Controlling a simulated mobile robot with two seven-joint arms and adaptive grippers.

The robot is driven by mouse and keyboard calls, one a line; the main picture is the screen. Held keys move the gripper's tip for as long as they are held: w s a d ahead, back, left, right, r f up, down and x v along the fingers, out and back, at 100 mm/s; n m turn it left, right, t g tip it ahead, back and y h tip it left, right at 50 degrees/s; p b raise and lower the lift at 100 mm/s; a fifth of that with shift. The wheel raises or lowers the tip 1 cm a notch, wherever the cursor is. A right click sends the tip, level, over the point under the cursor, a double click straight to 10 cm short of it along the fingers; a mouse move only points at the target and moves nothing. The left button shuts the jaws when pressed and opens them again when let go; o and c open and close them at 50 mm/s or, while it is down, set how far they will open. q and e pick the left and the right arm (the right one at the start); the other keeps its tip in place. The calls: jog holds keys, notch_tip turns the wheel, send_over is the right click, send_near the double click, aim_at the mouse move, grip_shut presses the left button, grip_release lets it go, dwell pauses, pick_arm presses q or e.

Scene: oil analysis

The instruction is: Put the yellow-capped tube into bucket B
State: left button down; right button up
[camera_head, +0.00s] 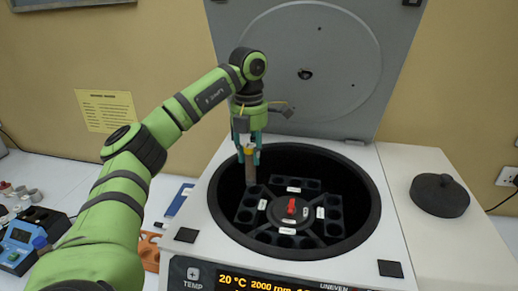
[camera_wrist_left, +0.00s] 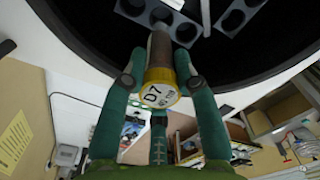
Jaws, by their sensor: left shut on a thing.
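My left gripper (camera_head: 249,149) is shut on the yellow-capped tube (camera_head: 250,170) and holds it upright, inside the left rear part of the open centrifuge bowl's outline. In the left wrist view the gripper (camera_wrist_left: 158,84) has fingers on both sides of the yellow cap (camera_wrist_left: 159,90), which bears a printed mark like "D7". The brownish tube body (camera_wrist_left: 160,48) points toward the dark buckets. The tube's lower end appears over or near the left bucket (camera_head: 248,205); I cannot tell whether it enters a hole. Bucket labels are too small to read, so bucket B is unclear. My right gripper is out of view.
The centrifuge (camera_head: 205,222) has its grey lid (camera_head: 310,60) raised behind the bowl. A red knob (camera_head: 292,206) stands at the rotor's centre, with several buckets around it. A round black lid (camera_head: 439,195) lies at right. A blue device (camera_head: 18,240) stands at left.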

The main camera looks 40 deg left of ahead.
aim_at(249, 184)
pick_arm(q)
jog(key=shift+s+f, duration=0.45)
jog(key=shift+s, duration=0.25)
jog(key=f, duration=0.1)
jog(key=w+f, duration=0.1)
jog(key=f, duration=0.1)
jog(key=shift+f, duration=0.25)
jog(key=shift+s+f, duration=0.15)
jog(key=shift+f, duration=0.6)
notch_tip(249, 184, down, 4)
jog(key=shift+f, duration=0.15)
jog(key=shift+f+b, duration=0.7)
jog(key=shift+f, duration=0.05)
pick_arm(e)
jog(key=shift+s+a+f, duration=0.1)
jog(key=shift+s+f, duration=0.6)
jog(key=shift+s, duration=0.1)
pick_arm(q)
jog(key=c, duration=0.9)
grip_release()
jog(key=shift+o, duration=0.2)
